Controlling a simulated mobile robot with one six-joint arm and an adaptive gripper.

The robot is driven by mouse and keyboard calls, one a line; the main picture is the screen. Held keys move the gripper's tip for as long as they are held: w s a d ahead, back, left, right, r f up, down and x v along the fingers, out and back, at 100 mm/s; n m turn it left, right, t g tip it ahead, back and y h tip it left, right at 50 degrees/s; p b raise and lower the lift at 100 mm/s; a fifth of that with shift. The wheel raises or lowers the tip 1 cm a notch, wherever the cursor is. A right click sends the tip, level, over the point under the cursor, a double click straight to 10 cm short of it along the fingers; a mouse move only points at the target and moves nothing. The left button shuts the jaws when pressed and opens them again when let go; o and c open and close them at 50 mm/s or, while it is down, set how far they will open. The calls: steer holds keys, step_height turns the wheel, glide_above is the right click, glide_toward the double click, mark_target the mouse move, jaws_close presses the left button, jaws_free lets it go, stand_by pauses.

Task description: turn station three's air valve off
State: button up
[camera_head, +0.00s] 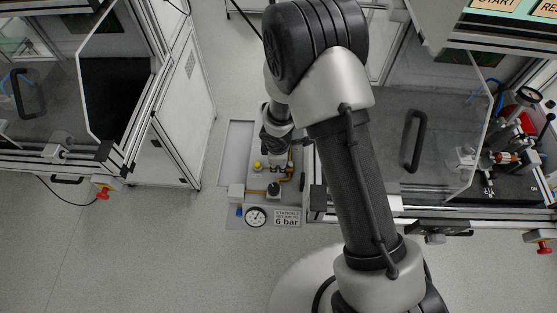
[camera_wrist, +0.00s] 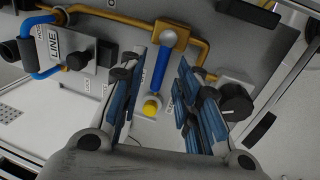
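The air valve has a blue lever (camera_wrist: 160,68) with a silver pivot cap (camera_wrist: 168,36) on a brass body (camera_wrist: 177,46) in the wrist view. The lever points from the pivot down the picture, slightly left, toward a yellow knob (camera_wrist: 152,107). My gripper (camera_wrist: 159,65) is open, with one finger on each side of the lever and a visible gap on both sides. In the head view, my gripper (camera_head: 278,163) is over the station three panel, and the lever cannot be made out there.
A sign (camera_head: 287,217) reads "STATION 3" and "6 bar" beside a round gauge (camera_head: 256,216). A black knob (camera_wrist: 236,101) is right of my fingers. A "LINE" block (camera_wrist: 62,45) with a blue hose (camera_wrist: 33,50) is at left. Cabinets flank the panel.

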step_height(320, 180, up, 12)
steer(key=s, duration=0.2)
steer(key=shift+s, duration=0.2)
steer(key=shift+f, duration=0.15)
stand_by(0.5)
